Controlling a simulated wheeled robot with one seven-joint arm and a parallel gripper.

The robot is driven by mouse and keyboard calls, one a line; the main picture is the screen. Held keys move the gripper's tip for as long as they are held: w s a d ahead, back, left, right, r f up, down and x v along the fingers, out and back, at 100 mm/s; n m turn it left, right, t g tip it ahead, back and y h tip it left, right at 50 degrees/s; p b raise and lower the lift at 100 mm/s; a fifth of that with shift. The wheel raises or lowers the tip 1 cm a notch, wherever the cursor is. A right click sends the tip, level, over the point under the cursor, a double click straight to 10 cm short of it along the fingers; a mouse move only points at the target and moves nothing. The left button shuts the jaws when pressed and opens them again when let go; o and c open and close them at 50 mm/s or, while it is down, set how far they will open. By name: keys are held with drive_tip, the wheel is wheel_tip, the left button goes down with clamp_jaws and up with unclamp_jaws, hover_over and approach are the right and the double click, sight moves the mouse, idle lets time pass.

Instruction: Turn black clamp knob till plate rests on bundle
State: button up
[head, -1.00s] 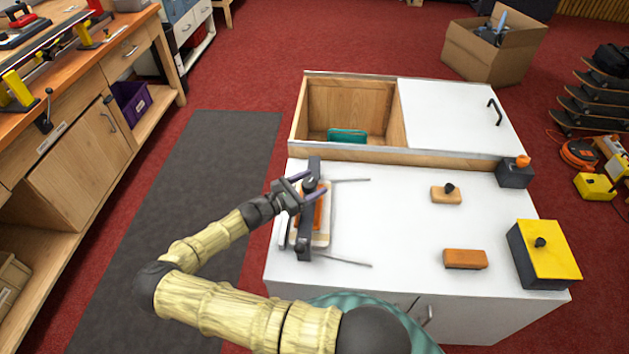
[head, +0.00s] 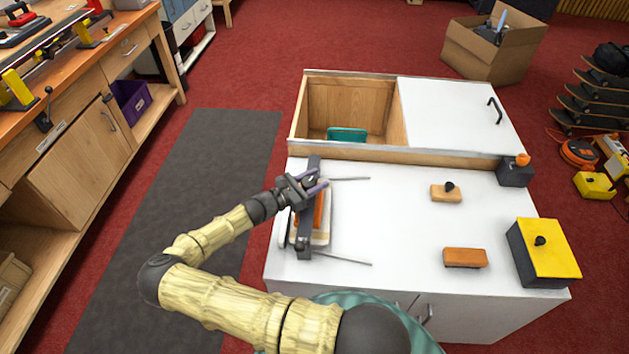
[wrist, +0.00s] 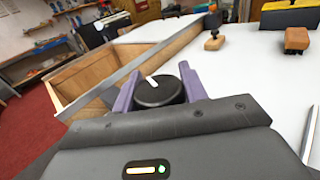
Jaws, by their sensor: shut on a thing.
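The black clamp knob (wrist: 158,91) has a white mark on its top, pointing up and left in the wrist view. My gripper (head: 313,186) is shut on it, with one purple finger on each side; the gripper also shows in the wrist view (wrist: 158,84). The dark clamp bar (head: 304,236) crosses over an orange piece on a pale stack (head: 322,234), which I take for the bundle. My gripper covers part of the clamp. Whether the plate touches the bundle cannot be told.
The clamp stands on a white cabinet top (head: 390,220). Two thin rods (head: 348,261) lie to its right. An open wooden compartment (head: 345,100) is behind it. An orange block (head: 465,258), a tan block (head: 445,194) and a yellow-topped box (head: 546,250) stand farther right.

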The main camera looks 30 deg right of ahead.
drive_tip(key=shift+f+m+g+b, duration=0.1)
drive_tip(key=shift+m+g+b, duration=0.25)
drive_tip(key=shift+g, duration=0.15)
drive_tip(key=m+g+b, duration=0.1)
drive_tip(key=g, duration=0.1)
drive_tip(key=m+g+b, duration=0.1)
drive_tip(key=m+g, duration=0.1)
drive_tip(key=m+g+y+b, duration=0.1)
drive_tip(key=g+b, duration=0.1)
drive_tip(key=shift+s, duration=0.25)
drive_tip(key=m+g+y+b, duration=0.1)
drive_tip(key=m+g, duration=0.1)
drive_tip(key=g, duration=0.1)
drive_tip(key=shift+a+b, duration=0.1)
drive_tip(key=shift+b, duration=0.25)
drive_tip(key=m+g+y+b, duration=0.1)
drive_tip(key=g, duration=0.1)
drive_tip(key=m+g+y+b, duration=0.1)
drive_tip(key=m+g+y, duration=0.1)
drive_tip(key=shift+s+a, duration=0.1)
drive_tip(key=shift+s, duration=0.25)
drive_tip(key=shift+s+a+r+m+g+y+b, duration=0.1)
drive_tip(key=shift+r+m+g+y+b, duration=0.05)
drive_tip(key=shift+m+g+y+b, duration=0.4)
drive_tip(key=shift+a+r+m+g+y+b, duration=0.15)
drive_tip(key=shift+m+g+y+b, duration=0.2)
drive_tip(key=shift+m+g+y, duration=0.35)
drive_tip(key=shift+y, duration=0.25)
